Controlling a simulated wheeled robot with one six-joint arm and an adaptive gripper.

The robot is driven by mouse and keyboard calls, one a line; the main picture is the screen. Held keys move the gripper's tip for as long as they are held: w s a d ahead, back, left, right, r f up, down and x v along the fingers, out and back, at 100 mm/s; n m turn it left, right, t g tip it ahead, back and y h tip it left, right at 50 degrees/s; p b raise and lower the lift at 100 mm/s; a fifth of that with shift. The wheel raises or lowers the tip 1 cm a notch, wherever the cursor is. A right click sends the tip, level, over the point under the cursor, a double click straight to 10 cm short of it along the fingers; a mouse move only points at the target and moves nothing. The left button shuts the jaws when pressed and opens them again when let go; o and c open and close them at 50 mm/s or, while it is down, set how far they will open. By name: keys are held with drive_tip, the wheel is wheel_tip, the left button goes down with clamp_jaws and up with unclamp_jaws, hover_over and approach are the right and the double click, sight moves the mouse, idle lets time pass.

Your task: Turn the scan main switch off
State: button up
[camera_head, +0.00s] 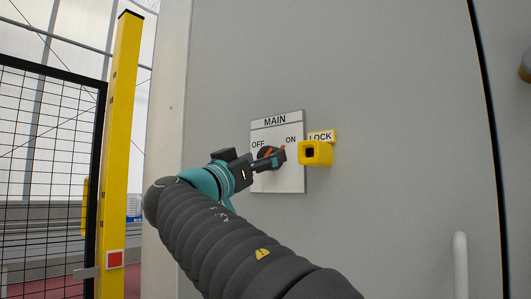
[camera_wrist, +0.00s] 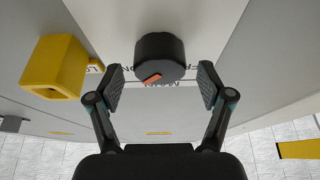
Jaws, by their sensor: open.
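The scan main switch is a round black knob (camera_wrist: 158,52) with an orange mark, on a white plate (camera_head: 292,180) lettered MAIN, OFF and ON. In the head view the knob (camera_head: 268,153) is partly covered by my gripper (camera_head: 280,158). The orange mark slants up and right, towards ON. In the wrist view, which sees the plate upside down, the mark slants down and left, on the yellow block's side. My gripper (camera_wrist: 160,80) is open. Its fingers stand on either side of the knob, with a gap on each side, and hold nothing.
A yellow block (camera_head: 316,153) with a square hole, under a LOCK label, sticks out close right of the plate. A pale handle (camera_head: 460,265) is at lower right on the grey cabinet (camera_head: 380,80). A yellow post (camera_head: 120,150) and mesh fence (camera_head: 45,150) stand left.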

drive_tip(key=shift+w+d+r, duration=0.2)
drive_tip(key=shift+w+d, duration=0.1)
drive_tip(key=shift+w, duration=0.1)
drive_tip(key=c, duration=1.2)
drive_tip(key=shift+o, duration=0.2)
drive_tip(key=shift+s+n+y, duration=0.1)
drive_tip(key=shift+n+y, duration=0.2)
drive_tip(key=shift+n, duration=0.2)
drive_tip(key=n+y, duration=0.3)
drive_tip(key=n, duration=0.4)
drive_tip(key=n+y, duration=0.3)
drive_tip(key=n, duration=0.4)
drive_tip(key=n+y+p, duration=0.1)
drive_tip(key=n+y, duration=0.1)
drive_tip(key=n, duration=0.5)
drive_tip(key=shift+y, duration=0.4)
drive_tip(key=shift+n, duration=0.3)
